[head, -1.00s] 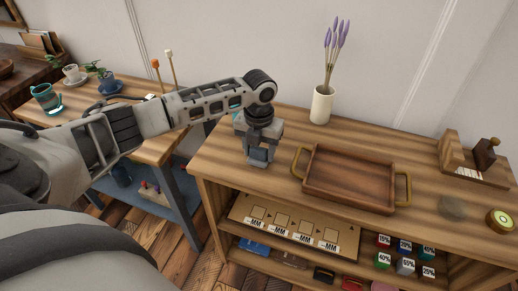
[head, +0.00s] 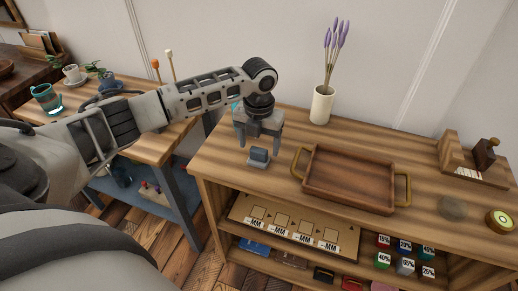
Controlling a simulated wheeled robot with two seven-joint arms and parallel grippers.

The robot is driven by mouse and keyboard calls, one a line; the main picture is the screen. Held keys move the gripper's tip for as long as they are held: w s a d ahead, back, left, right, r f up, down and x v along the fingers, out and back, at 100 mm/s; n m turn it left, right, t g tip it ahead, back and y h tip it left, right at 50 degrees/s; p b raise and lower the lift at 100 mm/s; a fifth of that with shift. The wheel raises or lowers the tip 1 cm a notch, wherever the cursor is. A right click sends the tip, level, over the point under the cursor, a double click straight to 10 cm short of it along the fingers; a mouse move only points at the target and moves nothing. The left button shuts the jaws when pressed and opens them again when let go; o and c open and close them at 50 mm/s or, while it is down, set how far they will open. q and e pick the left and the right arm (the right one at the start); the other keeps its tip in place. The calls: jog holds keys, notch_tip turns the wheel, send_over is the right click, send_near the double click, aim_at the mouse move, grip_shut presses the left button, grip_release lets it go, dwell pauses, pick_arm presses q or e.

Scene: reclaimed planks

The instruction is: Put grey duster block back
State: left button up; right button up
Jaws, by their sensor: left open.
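The grey duster block (head: 258,157), blue-grey on top with a paler base, rests on the left part of the wooden cabinet top (head: 225,155), left of the tray. My left gripper (head: 258,145) is open just above the block, one finger to each side, pointing down. It is apart from the block, as far as I can tell. My right gripper is not in view.
A brown tray (head: 350,182) with brass handles lies right of the block. A white vase (head: 321,105) with lavender stands behind. A wooden stand (head: 470,165) and a round yellow-green item (head: 501,219) are at right. Shelves below hold labelled items.

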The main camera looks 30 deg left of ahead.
aim_at(259, 149)
pick_arm(q)
notch_tip(259, 149, up, 9)
dwell(0.3)
dwell(0.4)
